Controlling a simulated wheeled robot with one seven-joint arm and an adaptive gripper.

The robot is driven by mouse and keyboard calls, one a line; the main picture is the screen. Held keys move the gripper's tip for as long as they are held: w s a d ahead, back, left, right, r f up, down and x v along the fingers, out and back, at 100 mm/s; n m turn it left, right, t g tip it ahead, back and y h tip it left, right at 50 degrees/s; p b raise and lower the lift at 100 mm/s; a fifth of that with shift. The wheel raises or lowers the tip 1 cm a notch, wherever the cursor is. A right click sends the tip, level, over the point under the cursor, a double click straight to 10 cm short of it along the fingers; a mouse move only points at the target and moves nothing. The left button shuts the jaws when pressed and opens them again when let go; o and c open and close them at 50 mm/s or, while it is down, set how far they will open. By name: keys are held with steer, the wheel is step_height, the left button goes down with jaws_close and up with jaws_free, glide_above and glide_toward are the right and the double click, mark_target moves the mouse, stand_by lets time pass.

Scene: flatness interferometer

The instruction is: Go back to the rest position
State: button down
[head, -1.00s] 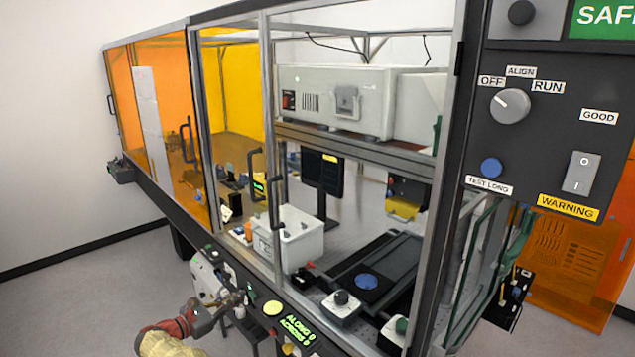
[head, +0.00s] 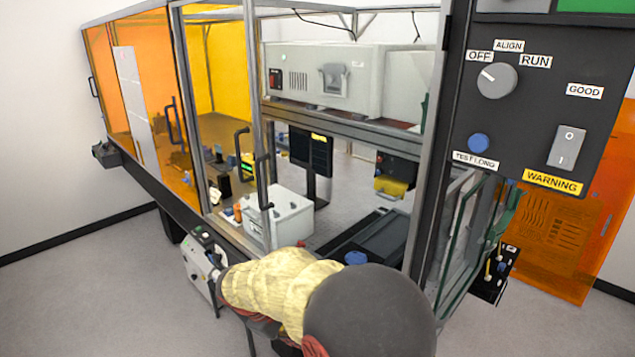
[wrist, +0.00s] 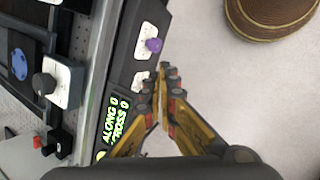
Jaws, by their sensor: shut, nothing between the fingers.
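My gripper (wrist: 164,72) shows in the wrist view with its yellow and dark fingers together and nothing between them. It is over the outer side of the machine's front rail, beside the green ALONG/CROSS display (wrist: 117,118) and a purple-topped control (wrist: 153,45). I cannot tell whether it touches the panel. In the head view my arm, in a yellow sleeve, crosses the lower middle and hides the gripper and part of the front panel.
The framed enclosure (head: 257,130) stands close in front of my arm. A dark control panel (head: 520,110) rises at the right. Open floor (head: 80,290) lies at the left.

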steer(key=s+d+r+m+t+y, duration=0.1)
steer(key=s+d+r+m+y, duration=0.1)
steer(key=s+d+r+m, duration=0.4)
steer(key=s+d+r+m+t+y, duration=0.2)
steer(key=s+d+r+m, duration=0.4)
steer(key=s+d+r, duration=0.6)
steer(key=s+d+y, duration=0.1)
steer(key=s+d, duration=0.5)
steer(key=s, duration=0.1)
steer(key=shift+s+d+r+m, duration=0.15)
steer(key=shift+s+r+m, duration=0.15)
steer(key=shift+m, duration=0.1)
stand_by(0.7)
